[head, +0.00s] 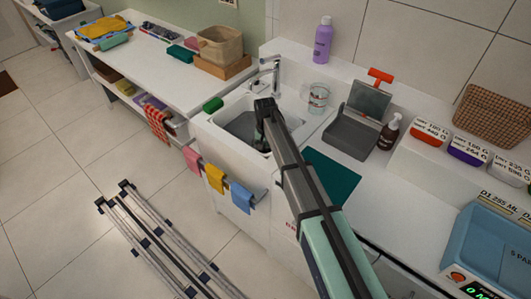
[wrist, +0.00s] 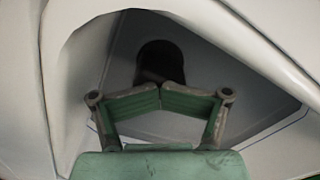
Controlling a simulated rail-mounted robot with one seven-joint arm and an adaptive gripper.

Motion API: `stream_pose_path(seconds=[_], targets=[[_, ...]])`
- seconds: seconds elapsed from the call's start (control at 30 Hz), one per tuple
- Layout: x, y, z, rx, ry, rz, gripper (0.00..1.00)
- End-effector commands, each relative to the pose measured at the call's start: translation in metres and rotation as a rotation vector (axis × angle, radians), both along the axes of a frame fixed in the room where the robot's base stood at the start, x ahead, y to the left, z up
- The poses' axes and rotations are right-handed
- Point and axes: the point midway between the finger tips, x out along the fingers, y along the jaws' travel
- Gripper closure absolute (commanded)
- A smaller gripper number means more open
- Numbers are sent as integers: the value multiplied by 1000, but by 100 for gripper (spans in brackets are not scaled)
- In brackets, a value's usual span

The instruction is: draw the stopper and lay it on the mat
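The white sink (head: 222,128) has a grey basin. In the wrist view a dark stopper (wrist: 160,58) shows low in the basin, directly beyond my fingertips. My gripper (wrist: 160,90) reaches down into the sink, its fingers drawn together in the middle of the picture. They look shut on the top of the stopper, though the tips hide the contact itself. In the head view my forearm and wrist hide the stopper. The dark teal mat (head: 336,178) lies flat and bare on the counter right of the sink, partly behind my arm.
A faucet (head: 272,72) stands at the back of the sink, with a green sponge (head: 213,104) on the left rim. Cloths hang from the front rail (head: 222,183).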

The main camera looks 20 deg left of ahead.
Motion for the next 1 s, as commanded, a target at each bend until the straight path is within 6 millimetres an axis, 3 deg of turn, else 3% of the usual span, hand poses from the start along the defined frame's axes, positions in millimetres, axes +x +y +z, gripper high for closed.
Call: stream_pose_path(seconds=[0.37, 1.0], targets=[[0, 0, 4, 0, 0, 0, 50], [0, 0, 61, 0, 0, 0, 50]])
